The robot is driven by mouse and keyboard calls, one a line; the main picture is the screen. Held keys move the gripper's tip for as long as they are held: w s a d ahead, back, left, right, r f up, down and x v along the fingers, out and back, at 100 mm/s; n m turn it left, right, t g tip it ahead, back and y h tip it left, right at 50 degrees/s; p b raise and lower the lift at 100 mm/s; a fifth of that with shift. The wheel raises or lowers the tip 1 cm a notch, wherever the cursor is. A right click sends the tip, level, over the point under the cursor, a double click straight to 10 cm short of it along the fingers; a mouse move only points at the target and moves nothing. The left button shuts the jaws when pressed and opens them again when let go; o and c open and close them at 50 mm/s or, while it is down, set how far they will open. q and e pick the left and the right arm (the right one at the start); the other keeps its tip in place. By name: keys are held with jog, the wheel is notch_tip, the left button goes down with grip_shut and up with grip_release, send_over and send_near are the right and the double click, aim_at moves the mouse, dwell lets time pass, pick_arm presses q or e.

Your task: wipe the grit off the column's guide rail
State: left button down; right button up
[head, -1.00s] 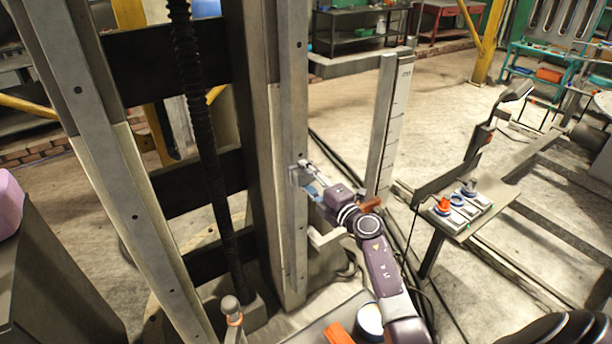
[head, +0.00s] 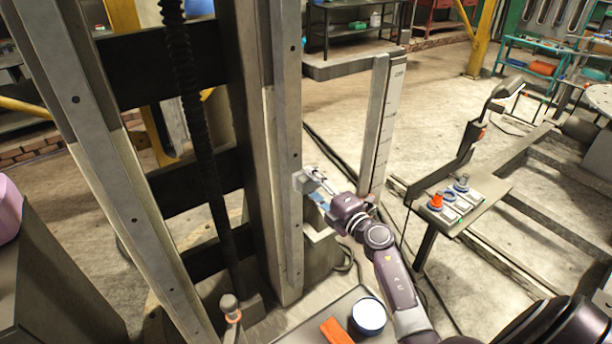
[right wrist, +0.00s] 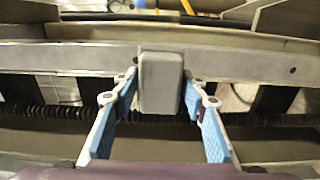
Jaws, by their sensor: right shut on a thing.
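The column's guide rail (head: 288,110) is a pale metal upright with bolt holes, left of centre in the head view. In the right wrist view the rail (right wrist: 230,62) runs across the picture. My right gripper (head: 318,186) is at the rail's right side, low on the column. Its blue-padded fingers (right wrist: 160,92) are shut on a grey rounded block (right wrist: 161,82), which overlaps the rail face in the right wrist view. The block (head: 303,181) is small in the head view and appears to be against the rail. I cannot make out grit clearly. My left gripper is not in view.
A dark ribbed screw (head: 197,130) runs left of the rail, with a second upright (head: 95,130) beyond it. A scaled post (head: 385,125) stands just right of my right gripper. A round tub (head: 368,316) and an orange item (head: 336,331) sit below. A small control stand (head: 455,205) is farther right.

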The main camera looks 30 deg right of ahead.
jog(key=shift+s, duration=0.55)
jog(key=shift+s+d+p, duration=0.15)
jog(key=shift+s+p, duration=0.2)
jog(key=shift+s, duration=1.15)
jog(key=shift+w, duration=0.1)
jog(key=w+d+f+b, duration=0.2)
jog(key=d+f+b, duration=0.2)
jog(key=d+b, duration=0.35)
jog(key=shift+w+a+b, duration=0.15)
jog(key=shift+w+a, duration=0.05)
jog(key=shift+w, duration=0.75)
jog(key=shift+w+a+b, duration=0.2)
jog(key=shift+w, duration=0.7)
jog(key=shift+w+a+b, duration=0.15)
jog(key=shift+w+a, duration=0.05)
jog(key=shift+w, duration=0.75)
